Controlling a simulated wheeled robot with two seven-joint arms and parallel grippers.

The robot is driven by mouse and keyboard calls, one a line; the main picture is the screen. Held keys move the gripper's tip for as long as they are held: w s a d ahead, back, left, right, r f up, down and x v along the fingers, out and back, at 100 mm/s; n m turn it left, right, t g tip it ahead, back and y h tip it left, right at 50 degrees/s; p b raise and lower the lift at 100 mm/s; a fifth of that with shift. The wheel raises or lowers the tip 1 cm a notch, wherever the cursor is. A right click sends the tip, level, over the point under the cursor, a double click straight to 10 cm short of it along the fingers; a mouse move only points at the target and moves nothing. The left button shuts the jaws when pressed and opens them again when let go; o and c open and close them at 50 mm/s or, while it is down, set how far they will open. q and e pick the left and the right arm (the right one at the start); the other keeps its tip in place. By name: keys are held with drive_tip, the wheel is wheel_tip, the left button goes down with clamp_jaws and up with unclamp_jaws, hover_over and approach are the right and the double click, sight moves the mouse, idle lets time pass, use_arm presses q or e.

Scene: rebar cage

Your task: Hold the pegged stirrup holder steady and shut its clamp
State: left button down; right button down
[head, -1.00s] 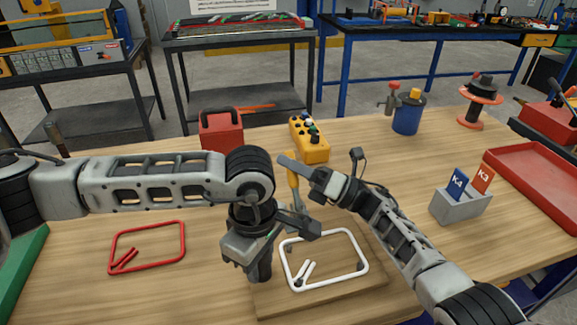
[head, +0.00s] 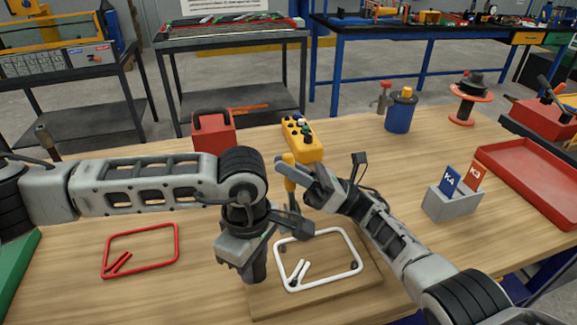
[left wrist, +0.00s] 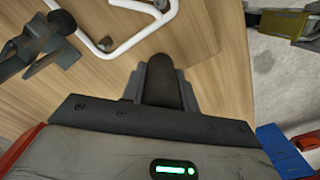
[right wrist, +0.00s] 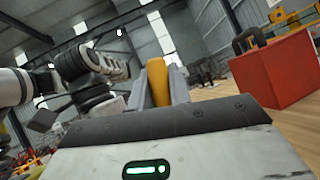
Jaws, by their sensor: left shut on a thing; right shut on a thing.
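The holder is a wooden board (head: 330,299) with a white bent-wire stirrup (head: 357,246) lying around dark pegs on it. The clamp's yellow handle (head: 289,174) stands nearly upright at the board's back edge. My right gripper (head: 284,168) is shut on that handle, which shows between its fingers in the right wrist view (right wrist: 158,82). My left gripper (head: 257,268) points down at the board's left edge, shut on a dark rounded piece (left wrist: 163,82) there. The stirrup also shows in the left wrist view (left wrist: 145,32). My left arm partly hides the clamp's base.
A red stirrup (head: 176,246) lies on the table at left. A red box (head: 214,132) and a yellow control box (head: 302,138) stand behind. A blue can (head: 400,113), a grey card holder (head: 452,203) and a red tray (head: 530,180) are at right.

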drive_tip(key=shift+f, duration=0.15)
drive_tip(key=c, duration=1.3)
unclamp_jaws()
wheel_tip(320, 180, up, 10)
drive_tip(key=shift+r, duration=0.1)
